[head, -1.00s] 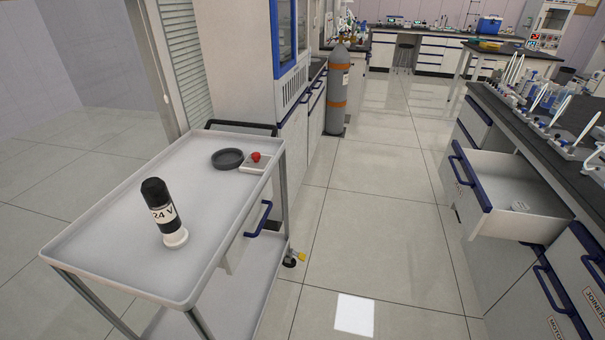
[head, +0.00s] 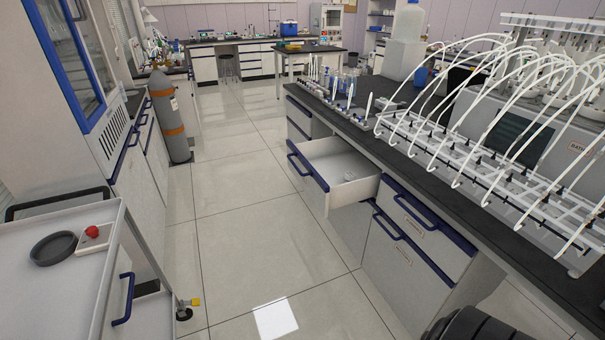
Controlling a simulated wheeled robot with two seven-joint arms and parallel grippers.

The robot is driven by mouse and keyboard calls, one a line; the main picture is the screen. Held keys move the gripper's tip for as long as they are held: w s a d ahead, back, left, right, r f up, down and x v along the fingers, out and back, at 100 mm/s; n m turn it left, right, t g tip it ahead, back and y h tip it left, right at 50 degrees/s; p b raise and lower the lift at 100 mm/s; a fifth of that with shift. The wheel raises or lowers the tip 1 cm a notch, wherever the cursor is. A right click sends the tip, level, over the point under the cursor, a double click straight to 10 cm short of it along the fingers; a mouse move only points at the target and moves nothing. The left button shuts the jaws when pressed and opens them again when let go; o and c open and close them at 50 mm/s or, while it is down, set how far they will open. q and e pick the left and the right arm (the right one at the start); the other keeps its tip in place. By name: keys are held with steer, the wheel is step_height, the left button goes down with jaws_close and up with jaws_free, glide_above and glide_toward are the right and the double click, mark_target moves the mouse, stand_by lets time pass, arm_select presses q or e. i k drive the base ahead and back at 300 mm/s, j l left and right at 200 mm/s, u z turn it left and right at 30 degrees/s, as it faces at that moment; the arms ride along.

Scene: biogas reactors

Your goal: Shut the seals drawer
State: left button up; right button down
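An open drawer (head: 345,172) sticks out from the lab bench on the right in the head view. Its white front has a blue handle (head: 307,172) that faces the aisle. A small pale item (head: 349,177) lies inside it. The label on this drawer's front cannot be read from here. The closed drawers and doors beside it are flush with the bench. Neither of my grippers is in view.
A grey cart (head: 60,285) stands at the lower left, with a black dish (head: 54,248) and a red ball-like item (head: 92,232) on it. A gas cylinder (head: 170,118) stands by the left cabinets. The tiled aisle (head: 235,190) between is clear. White tube racks (head: 500,160) crowd the bench top.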

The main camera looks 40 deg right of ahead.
mark_target(320, 165)
steer(key=z, duration=0.9)
